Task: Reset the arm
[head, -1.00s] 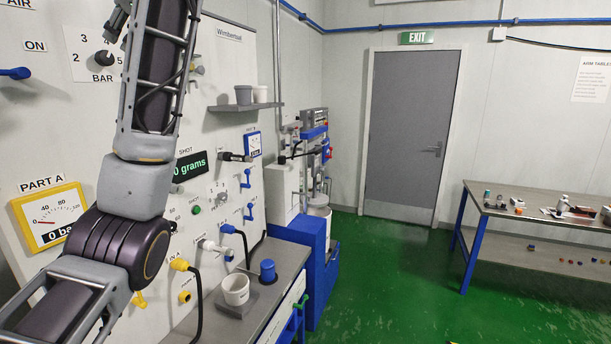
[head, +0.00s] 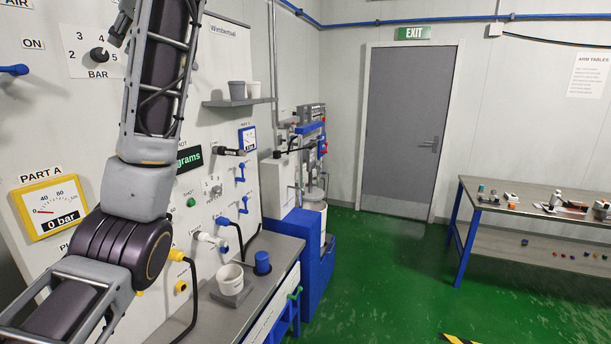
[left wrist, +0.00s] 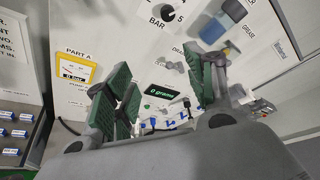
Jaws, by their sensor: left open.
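My left arm rises from the lower left of the head view, in front of the metering panel (head: 225,60), with its elbow bent. My left gripper shows only in part at the top edge of the head view (head: 122,22). In the left wrist view its two green-padded fingers (left wrist: 160,88) stand wide apart with nothing between them. The panel with its gauge and display lies behind them. My right gripper is not in view.
A white cup (head: 230,279) and a blue cap-like piece (head: 262,262) stand on the bench below the panel. Two cups (head: 237,90) sit on a wall shelf. A table (head: 530,222) with small items stands at the right. The green floor (head: 390,280) between is clear.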

